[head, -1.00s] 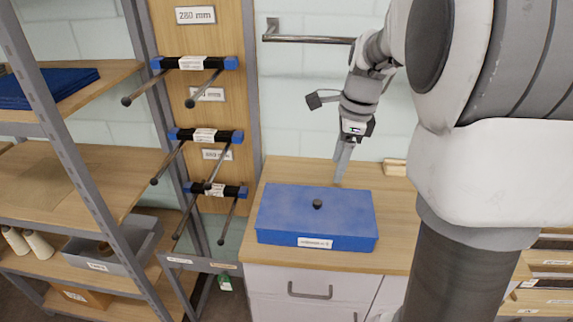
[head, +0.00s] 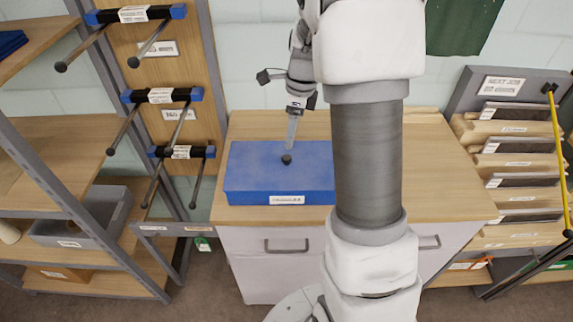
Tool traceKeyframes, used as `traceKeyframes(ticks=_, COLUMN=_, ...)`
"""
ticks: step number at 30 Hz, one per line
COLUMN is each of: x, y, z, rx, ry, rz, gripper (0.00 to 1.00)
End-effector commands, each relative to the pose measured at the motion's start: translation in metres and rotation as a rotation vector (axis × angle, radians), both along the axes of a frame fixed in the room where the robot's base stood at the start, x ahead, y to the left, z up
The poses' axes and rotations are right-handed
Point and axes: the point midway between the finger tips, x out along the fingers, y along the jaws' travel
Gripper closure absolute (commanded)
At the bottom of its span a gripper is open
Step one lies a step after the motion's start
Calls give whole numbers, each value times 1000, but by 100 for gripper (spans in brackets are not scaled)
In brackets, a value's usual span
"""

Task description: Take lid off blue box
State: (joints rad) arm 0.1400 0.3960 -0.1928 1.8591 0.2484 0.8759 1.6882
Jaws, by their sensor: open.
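The blue box (head: 250,180) sits shut on the wooden worktop, with a white label on its front side. Its flat blue lid (head: 255,158) carries a small dark round knob (head: 287,160) in the middle. My gripper (head: 290,148) points down over the lid, its fingertips just above or behind the knob in the picture. The gap between the fingers is hard to see from here, and I cannot tell whether they touch the knob. Nothing shows held in the gripper. My arm hides the right end of the box.
The worktop (head: 440,180) is clear to the right of the box. A shelf unit with a grey bin (head: 85,228) and a rack of dark rods (head: 160,95) stand at the left. A slotted rack (head: 515,140) with a yellow rod (head: 559,150) stands at the right.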

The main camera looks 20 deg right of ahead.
Motion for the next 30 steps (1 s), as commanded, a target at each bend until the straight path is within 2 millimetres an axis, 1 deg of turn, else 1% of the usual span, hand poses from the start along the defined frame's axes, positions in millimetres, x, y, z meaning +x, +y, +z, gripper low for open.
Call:
traceKeyframes(ticks=1, x=0, y=1, z=-10, rx=1, ry=4, rz=-1, gripper=32)
traceKeyframes(ticks=3, x=1, y=2, z=-19, rx=0, ry=2, rz=-1, gripper=32)
traceKeyframes(ticks=11, x=1, y=5, z=-37, rx=1, ry=2, rz=-1, gripper=32)
traceKeyframes(ticks=18, x=-1, y=12, z=-72, rx=0, ry=2, rz=-1, gripper=32)
traceKeyframes(ticks=22, x=0, y=13, z=-79, rx=1, ry=1, rz=-1, gripper=32)
traceKeyframes(ticks=28, x=0, y=13, z=-80, rx=1, ry=-1, rz=0, gripper=32)
traceKeyframes(ticks=29, x=0, y=13, z=-80, rx=1, ry=-1, rz=0, gripper=35)
traceKeyframes(ticks=30, x=0, y=13, z=-79, rx=1, ry=-1, rz=0, gripper=43)
